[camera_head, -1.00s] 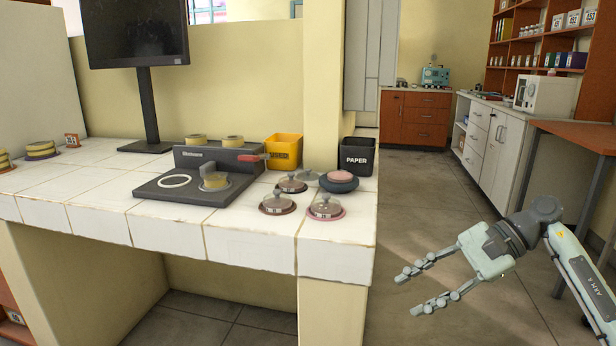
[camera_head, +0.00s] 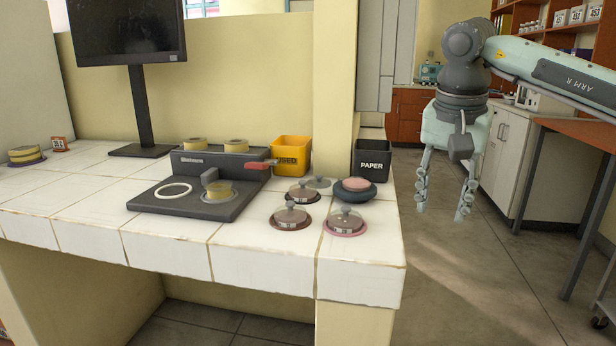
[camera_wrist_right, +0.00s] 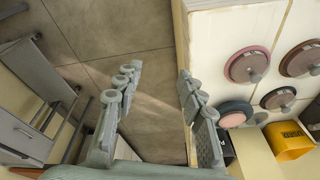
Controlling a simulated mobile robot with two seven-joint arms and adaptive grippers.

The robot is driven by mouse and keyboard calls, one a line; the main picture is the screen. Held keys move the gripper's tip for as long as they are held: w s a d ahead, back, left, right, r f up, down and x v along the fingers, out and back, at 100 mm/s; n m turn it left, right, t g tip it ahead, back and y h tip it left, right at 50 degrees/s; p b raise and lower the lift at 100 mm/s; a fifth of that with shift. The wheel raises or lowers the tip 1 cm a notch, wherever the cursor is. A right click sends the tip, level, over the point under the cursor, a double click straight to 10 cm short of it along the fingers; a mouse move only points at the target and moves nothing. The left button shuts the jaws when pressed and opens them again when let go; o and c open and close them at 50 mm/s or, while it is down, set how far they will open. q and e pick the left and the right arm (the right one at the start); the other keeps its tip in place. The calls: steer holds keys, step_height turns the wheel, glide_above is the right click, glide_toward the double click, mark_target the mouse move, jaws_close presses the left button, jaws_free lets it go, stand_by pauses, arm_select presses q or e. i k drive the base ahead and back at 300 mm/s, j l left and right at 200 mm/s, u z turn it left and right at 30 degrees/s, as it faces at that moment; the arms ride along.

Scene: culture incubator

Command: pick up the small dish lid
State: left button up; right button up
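Clear domed lids with knobs cover several small dishes near the counter's right end: a pink-rimmed one (camera_head: 345,222), a dark-rimmed one (camera_head: 290,216) and another behind (camera_head: 303,192). A flat, clear lid-like disc (camera_head: 318,182) lies behind them. I cannot tell which is the small dish lid. The pink-rimmed dish also shows in the right wrist view (camera_wrist_right: 245,66). My right gripper (camera_head: 442,209) points down, open and empty, over the floor to the right of the counter; its fingers also show in the wrist view (camera_wrist_right: 156,82), apart from every dish. My left gripper is out of view.
A dark round bowl with a pink top (camera_head: 355,189) stands beside the dishes. The black paper bin (camera_head: 372,162) and yellow bin (camera_head: 290,152) stand behind. A dark device (camera_head: 212,184) with a dish and a ring sits left. The counter edge (camera_head: 400,240) lies between gripper and dishes.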

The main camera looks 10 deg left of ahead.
mark_target(321, 182)
steer(key=i+j, duration=0.3)
steer(key=j, duration=0.15)
steer(key=i+j, duration=0.25)
steer(key=j, duration=0.15)
steer(key=i+j, duration=0.3)
steer(key=j, duration=0.15)
